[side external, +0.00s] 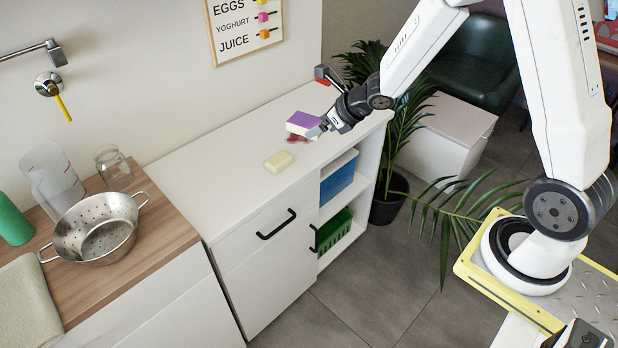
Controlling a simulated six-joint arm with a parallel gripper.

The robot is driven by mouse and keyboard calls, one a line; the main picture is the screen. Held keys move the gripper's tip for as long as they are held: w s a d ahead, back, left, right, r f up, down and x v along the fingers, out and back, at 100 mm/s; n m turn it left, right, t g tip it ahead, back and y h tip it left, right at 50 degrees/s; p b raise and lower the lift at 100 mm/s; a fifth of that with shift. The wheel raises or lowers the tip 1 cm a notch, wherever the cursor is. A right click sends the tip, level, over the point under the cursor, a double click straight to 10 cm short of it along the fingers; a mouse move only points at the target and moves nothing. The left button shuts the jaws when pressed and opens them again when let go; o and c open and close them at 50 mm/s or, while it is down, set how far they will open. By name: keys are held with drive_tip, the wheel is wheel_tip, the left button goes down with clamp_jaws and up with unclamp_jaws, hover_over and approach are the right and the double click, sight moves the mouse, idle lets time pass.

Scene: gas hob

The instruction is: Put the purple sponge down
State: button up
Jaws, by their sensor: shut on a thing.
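The purple sponge (302,122) is at the far part of the white counter, with a purple top and a paler lower edge. My gripper (318,129) reaches in from the right and is shut on the sponge's right end. The sponge is at or just above the counter top; I cannot tell whether it touches. A dark red stain (298,139) shows on the counter just below it.
A pale yellow sponge or block (278,161) lies nearer on the white counter (225,190). A metal colander (95,225), a glass jar (113,165) and a clear pitcher (55,182) stand on the wooden top at left. A plant (405,150) stands beside the counter's right end.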

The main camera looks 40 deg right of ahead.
drive_tip(key=s+a+r+n+g+y, duration=0.1)
drive_tip(key=s+a+r+n, duration=0.1)
drive_tip(key=s+a, duration=0.1)
drive_tip(key=shift+s+a+r+y, duration=0.25)
drive_tip(key=shift+s+a+y, duration=0.15)
drive_tip(key=shift+s, duration=0.2)
drive_tip(key=shift+d, duration=0.1)
drive_tip(key=d+r+m+t+h, duration=0.1)
drive_tip(key=d+r+m+h, duration=0.1)
drive_tip(key=d+m+h, duration=0.2)
drive_tip(key=shift+d+m, duration=0.7)
drive_tip(key=shift+d, duration=0.7)
